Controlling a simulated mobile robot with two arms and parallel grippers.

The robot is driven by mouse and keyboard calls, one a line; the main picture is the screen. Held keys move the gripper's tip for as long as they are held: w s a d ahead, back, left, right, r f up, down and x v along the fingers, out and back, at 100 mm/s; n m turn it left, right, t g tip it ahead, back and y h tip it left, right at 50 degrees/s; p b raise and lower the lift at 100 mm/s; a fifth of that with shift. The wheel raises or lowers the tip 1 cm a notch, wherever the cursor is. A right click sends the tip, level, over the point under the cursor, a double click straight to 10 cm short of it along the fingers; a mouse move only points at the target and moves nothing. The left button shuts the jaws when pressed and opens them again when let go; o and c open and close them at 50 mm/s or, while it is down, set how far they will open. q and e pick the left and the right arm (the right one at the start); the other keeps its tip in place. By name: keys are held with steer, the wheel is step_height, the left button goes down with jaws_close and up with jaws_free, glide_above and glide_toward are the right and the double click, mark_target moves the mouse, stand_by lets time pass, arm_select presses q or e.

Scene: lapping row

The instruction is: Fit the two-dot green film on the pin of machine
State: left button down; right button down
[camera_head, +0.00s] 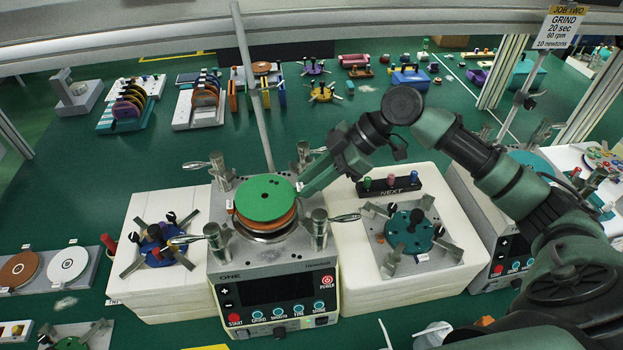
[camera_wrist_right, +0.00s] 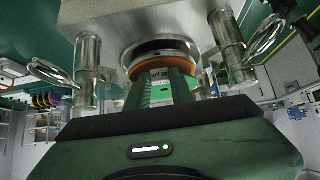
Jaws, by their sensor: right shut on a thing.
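The green film (camera_head: 265,192) is a round disc lying level over the round plate of machine ONE (camera_head: 262,278) in the head view. An orange disc shows just under it, and its edge also shows in the wrist view. A small dark spot marks the film's middle; I cannot make out its dots or whether the pin is through it. My right gripper (camera_head: 303,188) is shut on the film's edge from the right. In the right wrist view, its two fingers (camera_wrist_right: 161,82) reach up to the disc edge. My left gripper is not in view.
Metal posts with lever clamps (camera_head: 319,222) stand around the plate, close to my right gripper. A white block with a teal fixture (camera_head: 408,230) is on the right, one with a blue fixture (camera_head: 157,245) on the left. A thin upright rod (camera_head: 254,90) stands behind.

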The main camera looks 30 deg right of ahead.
steer(key=shift+f+b, duration=0.5)
steer(key=shift+f, duration=0.6)
stand_by(0.3)
steer(key=c, duration=1.1)
jaws_free()
steer(key=shift+c, duration=0.2)
steer(key=shift+d, duration=0.1)
steer(key=b+v, duration=0.2)
steer(key=v, duration=0.5)
steer(key=shift+d+r+b, duration=0.2)
steer(key=shift+r+b, duration=0.1)
steer(key=shift+b, duration=0.05)
steer(key=shift+s, duration=0.15)
